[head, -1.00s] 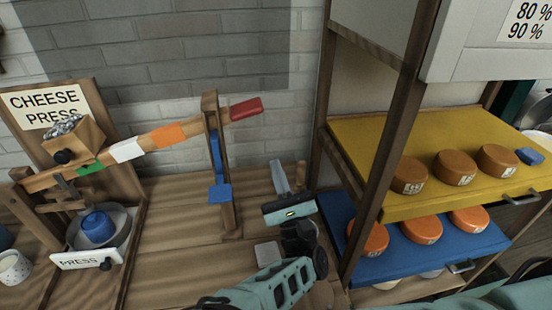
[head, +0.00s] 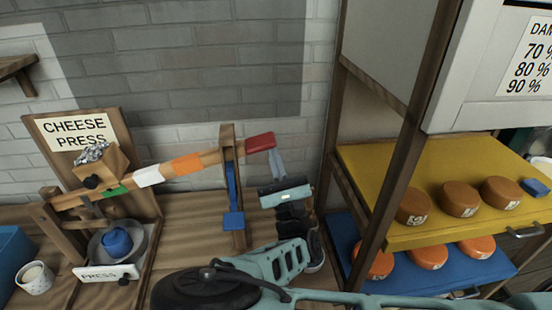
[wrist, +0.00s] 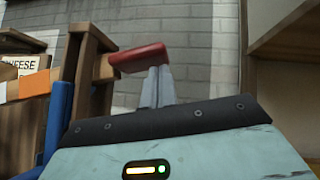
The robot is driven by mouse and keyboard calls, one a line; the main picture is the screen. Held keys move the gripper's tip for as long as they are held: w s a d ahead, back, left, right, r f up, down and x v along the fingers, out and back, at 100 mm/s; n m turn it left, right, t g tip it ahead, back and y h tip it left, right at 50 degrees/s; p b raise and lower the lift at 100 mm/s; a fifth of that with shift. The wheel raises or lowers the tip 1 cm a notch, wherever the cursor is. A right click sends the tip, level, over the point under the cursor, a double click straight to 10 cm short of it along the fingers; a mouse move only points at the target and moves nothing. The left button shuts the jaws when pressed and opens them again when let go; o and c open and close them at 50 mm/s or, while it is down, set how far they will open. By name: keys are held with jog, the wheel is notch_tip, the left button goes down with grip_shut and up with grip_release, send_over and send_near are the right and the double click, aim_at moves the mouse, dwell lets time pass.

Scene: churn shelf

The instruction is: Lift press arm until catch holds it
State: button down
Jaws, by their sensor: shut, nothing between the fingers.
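The press arm (head: 183,165) is a wooden beam with green, white and orange bands. It slopes up to the right, past a wooden post (head: 227,135), and ends in a red handle (head: 261,142). The handle also shows in the wrist view (wrist: 138,57). A blue catch (head: 233,220) hangs along the post, below the beam. My gripper (head: 275,160) is shut and empty, its fingers pointing up just under the red handle. In the wrist view the fingertips (wrist: 157,72) meet the handle's underside in the picture; I cannot tell if they touch.
The cheese press holds a blue cheese mould (head: 117,241) in a grey bowl. A white cup (head: 35,277) stands at left. A rack with yellow (head: 375,160) and blue (head: 345,235) shelves of cheeses stands close on the right. The brick wall (head: 200,70) is behind.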

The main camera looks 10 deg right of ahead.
aim_at(272, 148)
jog(key=r+p, duration=0.2)
jog(key=r+n+y+p, duration=0.1)
jog(key=shift+a, duration=0.35)
jog(key=shift+f, duration=0.1)
